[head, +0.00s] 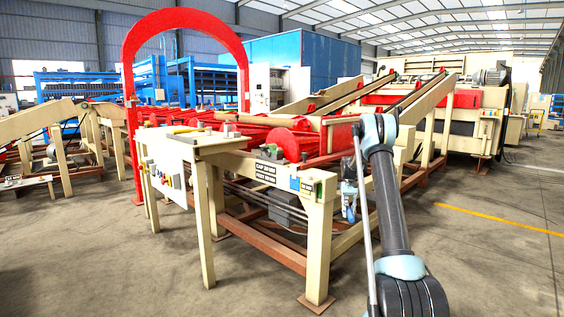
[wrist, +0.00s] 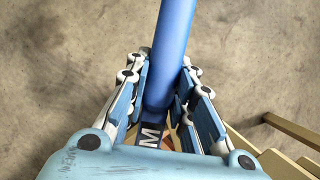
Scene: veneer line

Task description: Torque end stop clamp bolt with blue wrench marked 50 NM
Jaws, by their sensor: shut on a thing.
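The blue wrench (wrist: 172,45) shows in the wrist view as a thick blue bar running up out of the picture. A dark band with a white letter M (wrist: 151,134) sits near its lower end; the rest of the marking is hidden. My gripper (wrist: 162,82) is shut on the wrench, with pale blue finger links on both sides of it. In the head view my gripper (head: 349,200) hangs by the right front leg of the cream frame, small and partly unclear. I cannot make out the end stop clamp bolt in either view.
The cream frame (head: 318,240) carries black label plates (head: 266,172) with white lettering. A small cream table (head: 210,143) with tools stands at its left. A red arch (head: 128,100) and red rollers rise behind. Bare concrete floor (head: 480,260) lies open at the right.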

